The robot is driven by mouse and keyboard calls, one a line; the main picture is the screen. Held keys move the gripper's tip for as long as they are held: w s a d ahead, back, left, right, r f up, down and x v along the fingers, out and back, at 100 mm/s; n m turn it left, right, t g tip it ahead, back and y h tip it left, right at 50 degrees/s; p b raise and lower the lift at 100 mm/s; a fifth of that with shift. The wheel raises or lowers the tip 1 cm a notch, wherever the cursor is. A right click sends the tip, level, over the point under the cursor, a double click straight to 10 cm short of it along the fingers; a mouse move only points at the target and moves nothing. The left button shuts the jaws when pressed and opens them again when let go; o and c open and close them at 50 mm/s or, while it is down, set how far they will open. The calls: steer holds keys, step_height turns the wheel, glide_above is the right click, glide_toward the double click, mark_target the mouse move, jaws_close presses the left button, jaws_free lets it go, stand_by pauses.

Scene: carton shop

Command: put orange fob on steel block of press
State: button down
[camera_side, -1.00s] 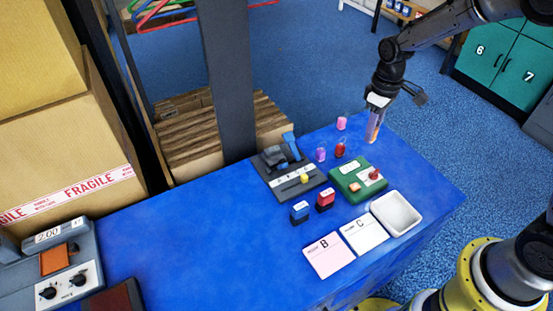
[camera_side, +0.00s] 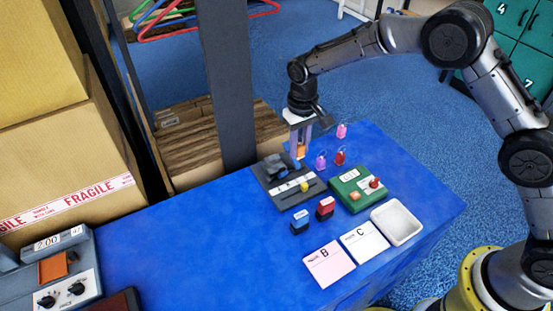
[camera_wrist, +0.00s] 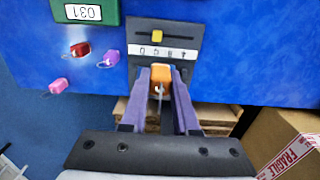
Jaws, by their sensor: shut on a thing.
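My gripper (camera_side: 300,145) is shut on the orange fob (camera_side: 300,151), over the back part of the dark press (camera_side: 280,191). In the wrist view the orange fob (camera_wrist: 160,80) sits between the two purple-grey fingers of my gripper (camera_wrist: 161,88), with a ring hanging from it. The press (camera_wrist: 158,39) shows beyond the fob, with a yellow knob and a marked white strip. The steel block is hidden behind the gripper and fob, and I cannot tell whether the fob touches it.
Red (camera_side: 340,157), purple (camera_side: 321,162) and pink (camera_side: 342,131) fobs lie right of the press. A green device (camera_side: 350,200), blue stamp (camera_side: 300,216), red stamp (camera_side: 325,205), cards B (camera_side: 327,266) and C (camera_side: 362,243), and white tray (camera_side: 416,230) stand nearer. The table's left middle is clear.

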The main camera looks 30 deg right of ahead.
steer(key=w+f, duration=0.2)
steer(key=w+a+f, duration=0.1)
steer(key=w+f, duration=0.1)
steer(key=w+a+f, duration=0.1)
steer(key=w+f, duration=0.1)
steer(key=shift+w, duration=0.4)
steer(key=shift+w+a+f, duration=0.1)
steer(key=shift+w+f, duration=0.45)
steer(key=shift+f, duration=1.65)
steer(key=shift+f, duration=0.15)
steer(key=c, duration=0.7)
jaws_free()
steer(key=shift+o, duration=0.2)
step_height(320, 180, up, 12)
steer(key=shift+r, duration=0.2)
